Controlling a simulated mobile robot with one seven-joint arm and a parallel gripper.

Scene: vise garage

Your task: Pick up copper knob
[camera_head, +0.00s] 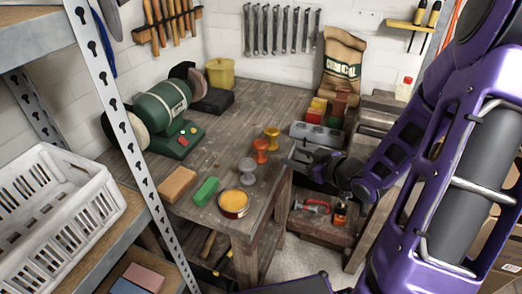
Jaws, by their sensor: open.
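Two copper-orange knobs stand on the wooden workbench (222,130) near its right edge: a redder knob (260,151) and a more yellow-orange knob (272,138) just behind it. I cannot tell for certain which is the copper one. A grey knob (247,171) of like shape stands in front of them. My gripper (293,157) is black, on the purple arm coming in from the right. It is open and apart from the knobs, a little to their right by the bench edge. Its fingertips are small and dark.
A tan block (177,184), a green block (205,191) and a round tin (233,203) lie at the bench front. A green bench grinder (168,112) stands left. A grey vise-like block (315,135) and a sack (342,66) are behind my gripper. The bench middle is clear.

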